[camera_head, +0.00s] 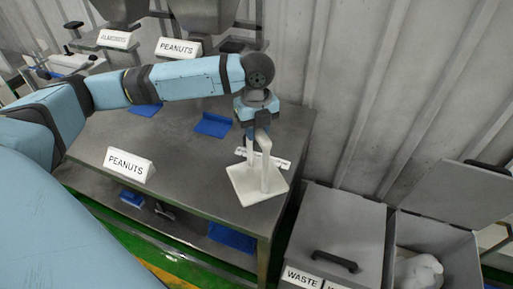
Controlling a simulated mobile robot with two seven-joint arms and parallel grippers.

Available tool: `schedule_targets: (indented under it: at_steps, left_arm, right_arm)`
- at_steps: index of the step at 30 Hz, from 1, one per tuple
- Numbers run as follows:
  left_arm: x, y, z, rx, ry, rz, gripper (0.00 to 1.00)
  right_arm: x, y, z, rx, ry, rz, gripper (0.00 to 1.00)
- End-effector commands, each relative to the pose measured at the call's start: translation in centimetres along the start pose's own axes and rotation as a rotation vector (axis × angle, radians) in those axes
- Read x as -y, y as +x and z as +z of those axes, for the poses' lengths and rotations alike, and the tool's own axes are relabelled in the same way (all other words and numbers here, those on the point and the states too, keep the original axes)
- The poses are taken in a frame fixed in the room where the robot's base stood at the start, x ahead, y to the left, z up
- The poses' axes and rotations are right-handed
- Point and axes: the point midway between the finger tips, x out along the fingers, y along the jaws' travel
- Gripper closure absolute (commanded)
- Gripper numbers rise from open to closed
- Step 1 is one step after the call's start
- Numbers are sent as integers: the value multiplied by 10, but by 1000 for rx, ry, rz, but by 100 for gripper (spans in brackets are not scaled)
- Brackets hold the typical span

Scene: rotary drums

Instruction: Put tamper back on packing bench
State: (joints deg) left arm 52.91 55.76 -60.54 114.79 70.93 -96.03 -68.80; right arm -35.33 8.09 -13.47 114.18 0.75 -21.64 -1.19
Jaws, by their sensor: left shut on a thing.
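The white tamper (250,188), with a flat square base and an upright handle, is at the right end of the grey packing bench (190,165). My left gripper (262,137) reaches over the bench from the left and points down, shut on the tamper's handle. The tamper stands upright. I cannot tell whether its base touches the bench top or is slightly above it. The gripper hides the top of the handle. My right gripper is not in view.
A PEANUTS sign (129,165) stands at the bench's front edge. A blue scoop-like piece (213,124) lies on the bench. Right of the bench are a lidded grey bin (335,225) marked WASTE and an open bin (438,238) with white contents. A corrugated wall (350,90) rises behind.

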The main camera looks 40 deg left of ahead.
Motion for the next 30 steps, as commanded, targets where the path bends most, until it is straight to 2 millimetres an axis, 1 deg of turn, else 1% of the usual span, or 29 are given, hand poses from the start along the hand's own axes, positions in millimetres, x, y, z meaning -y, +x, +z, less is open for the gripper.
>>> schedule_targets:
  at_steps: [1,3,10,15,17,19,28,29,30]
  left_arm:
    - [0,9,0,0,0,1,91]
    - [0,18,0,0,-1,0,91]
    - [0,34,0,0,0,-1,91]
    - [0,60,0,0,-1,1,91]
    - [0,66,0,0,0,-1,91]
    - [0,69,0,1,0,-2,91]
    - [0,71,0,1,0,-1,91]
    - [0,72,0,1,0,0,68]
    - [0,72,0,1,0,-1,59]
  right_arm:
    - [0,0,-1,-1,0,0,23]
    - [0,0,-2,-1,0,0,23]
    - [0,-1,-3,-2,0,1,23]
    - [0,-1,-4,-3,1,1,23]
    - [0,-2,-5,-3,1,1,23]
    - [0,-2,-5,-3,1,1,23]
    - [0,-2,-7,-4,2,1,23]
    - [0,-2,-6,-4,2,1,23]
    - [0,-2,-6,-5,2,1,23]
